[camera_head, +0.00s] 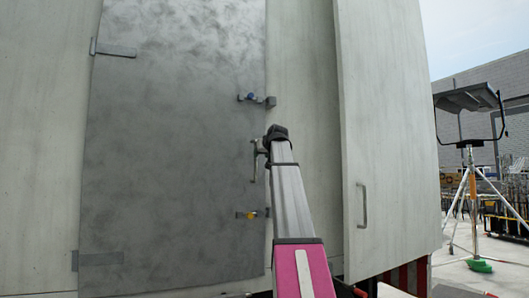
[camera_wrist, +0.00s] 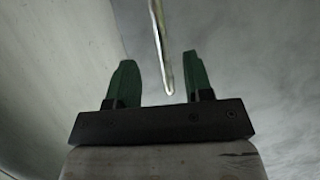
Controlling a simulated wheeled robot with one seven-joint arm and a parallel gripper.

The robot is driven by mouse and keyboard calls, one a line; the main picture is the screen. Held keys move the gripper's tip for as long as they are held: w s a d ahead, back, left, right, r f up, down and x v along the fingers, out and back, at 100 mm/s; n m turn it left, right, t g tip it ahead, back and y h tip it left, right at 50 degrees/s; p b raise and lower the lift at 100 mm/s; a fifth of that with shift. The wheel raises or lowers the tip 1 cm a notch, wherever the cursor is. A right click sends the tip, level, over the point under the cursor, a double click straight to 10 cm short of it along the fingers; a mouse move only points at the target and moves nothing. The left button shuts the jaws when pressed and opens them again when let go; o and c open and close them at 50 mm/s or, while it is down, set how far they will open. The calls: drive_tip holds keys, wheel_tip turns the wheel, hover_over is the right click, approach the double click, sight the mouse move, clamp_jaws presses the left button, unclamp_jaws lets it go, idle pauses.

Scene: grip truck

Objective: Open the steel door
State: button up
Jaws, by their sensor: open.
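The grey steel door (camera_head: 175,150) stands flush in the pale truck wall and looks shut. Its vertical handle (camera_head: 254,162) is on the right edge, partly hidden by my gripper. My gripper (camera_head: 270,138) is at the handle in the head view, with its fingers mostly hidden. In the wrist view, the two green fingers of my gripper (camera_wrist: 158,58) are open. A thin metal bar, seemingly the handle (camera_wrist: 161,45), runs between them, with its end near the palm. I see no clear contact between the fingers and the bar.
A pale panel with a grab handle (camera_head: 363,205) stands right. A tripod stand (camera_head: 472,190) is farther right.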

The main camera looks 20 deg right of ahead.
sight(256, 160)
drive_tip(key=shift+x, duration=4.25)
clamp_jaws()
drive_tip(key=s, duration=0.6)
drive_tip(key=shift+s+a, duration=0.3)
drive_tip(key=s+a, duration=0.1)
drive_tip(key=s, duration=0.5)
drive_tip(key=shift+s, duration=0.25)
drive_tip(key=shift+a, duration=0.1)
